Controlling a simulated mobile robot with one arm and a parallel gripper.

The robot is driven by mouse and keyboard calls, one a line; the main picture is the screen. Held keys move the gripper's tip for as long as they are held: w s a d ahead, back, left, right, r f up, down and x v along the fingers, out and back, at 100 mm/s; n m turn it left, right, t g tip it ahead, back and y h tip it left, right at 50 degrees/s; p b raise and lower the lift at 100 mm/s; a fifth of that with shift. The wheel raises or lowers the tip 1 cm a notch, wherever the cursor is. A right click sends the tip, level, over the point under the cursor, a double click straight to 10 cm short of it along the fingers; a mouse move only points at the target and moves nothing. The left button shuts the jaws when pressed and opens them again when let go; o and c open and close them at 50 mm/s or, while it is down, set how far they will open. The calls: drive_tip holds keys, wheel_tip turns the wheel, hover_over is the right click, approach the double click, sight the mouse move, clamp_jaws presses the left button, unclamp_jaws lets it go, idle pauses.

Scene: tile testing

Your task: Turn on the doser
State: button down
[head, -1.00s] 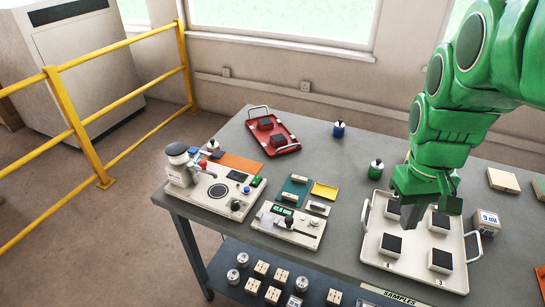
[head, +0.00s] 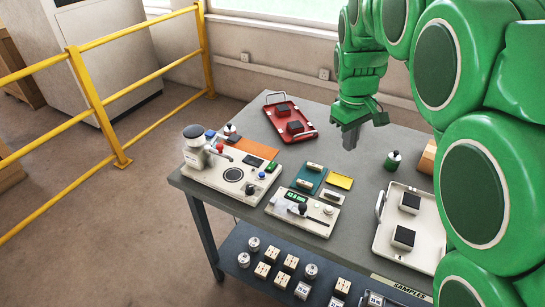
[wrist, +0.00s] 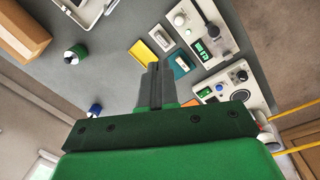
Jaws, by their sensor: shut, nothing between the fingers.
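The likely doser (head: 215,182) is a cream station at the left end of the table, with a dark-lidded reservoir, a red knob, a round dark plate, a black dial and green and blue controls. The frames do not show for certain which control turns it on. It also shows in the wrist view at the right (wrist: 239,90). Beside it is a smaller cream device (head: 303,212) with a lit green display and a lever, also in the wrist view (wrist: 203,32). My gripper (head: 350,142) is shut and empty above the table, behind and to the right of both devices; the wrist view shows its fingers (wrist: 154,72).
A red tray (head: 283,113) with dark-topped blocks lies at the back. Teal, yellow and orange mats lie near the devices. A green bottle (head: 393,160) and a white sample tray (head: 395,245) are at the right. A yellow railing (head: 95,90) stands left of the table.

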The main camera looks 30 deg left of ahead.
drive_tip(key=w+a+f+n, duration=0.1)
drive_tip(key=w+a+n, duration=0.1)
drive_tip(key=a, duration=0.5)
drive_tip(key=w+a+f+n, duration=0.1)
drive_tip(key=a+f+n, duration=0.1)
drive_tip(key=a, duration=0.4)
drive_tip(key=n+t, duration=0.1)
drive_tip(key=n, duration=0.1)
hover_over(273, 163)
drive_tip(key=s, duration=0.2)
wheel_tip(273, 163, down, 2)
drive_tip(key=shift+s+f+y, duration=0.1)
drive_tip(key=shift+f+y, duration=0.15)
drive_tip(key=shift+y, duration=0.15)
drive_tip(key=shift+f, duration=0.1)
drive_tip(key=f, duration=0.4)
drive_tip(key=w+f, duration=0.1)
drive_tip(key=f, duration=0.4)
drive_tip(key=w+f, duration=0.1)
drive_tip(key=f, duration=0.3)
drive_tip(key=shift+f, duration=0.35)
